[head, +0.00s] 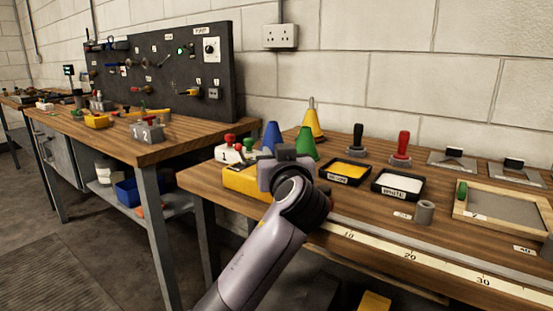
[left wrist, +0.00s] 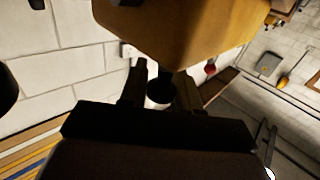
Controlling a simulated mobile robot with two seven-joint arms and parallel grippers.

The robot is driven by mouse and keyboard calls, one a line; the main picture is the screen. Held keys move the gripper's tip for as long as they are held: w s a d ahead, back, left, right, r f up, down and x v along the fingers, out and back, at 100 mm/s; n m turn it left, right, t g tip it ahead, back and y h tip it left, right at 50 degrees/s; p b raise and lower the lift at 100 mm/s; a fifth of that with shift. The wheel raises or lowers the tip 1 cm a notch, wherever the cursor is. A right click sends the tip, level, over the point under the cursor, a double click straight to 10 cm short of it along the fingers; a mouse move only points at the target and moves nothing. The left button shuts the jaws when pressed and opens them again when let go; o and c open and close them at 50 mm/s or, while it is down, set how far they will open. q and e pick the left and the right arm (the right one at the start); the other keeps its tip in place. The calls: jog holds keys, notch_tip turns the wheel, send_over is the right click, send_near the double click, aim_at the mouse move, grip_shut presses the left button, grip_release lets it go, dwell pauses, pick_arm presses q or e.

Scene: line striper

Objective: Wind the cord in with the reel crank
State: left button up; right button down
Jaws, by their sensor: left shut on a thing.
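A yellow box-shaped body (head: 243,182), which looks like the cord reel's housing, sits at the left end of the near bench. It fills the top of the left wrist view (left wrist: 190,30). My left gripper (head: 284,156) is at its right side, with the arm hiding part of it. In the left wrist view the two fingers (left wrist: 163,88) stand around a small dark piece with a pale end (left wrist: 158,101), seemingly the crank's handle, and are shut on it. The cord and the crank arm cannot be made out. My right gripper is not in view.
Blue, green and yellow cones (head: 306,145) stand close behind my left gripper. A yellow tray (head: 346,184) and a white tray (head: 397,198) lie to the right. A long ruler (head: 420,260) runs along the bench front. A second bench (head: 165,148) with a dark panel (head: 160,75) stands left.

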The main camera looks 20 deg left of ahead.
pick_arm(q)
jog(key=shift+r, duration=0.1)
dwell(0.3)
jog(key=o, duration=1)
jog(key=shift+w, duration=0.1)
jog(key=shift+v, duration=3.6)
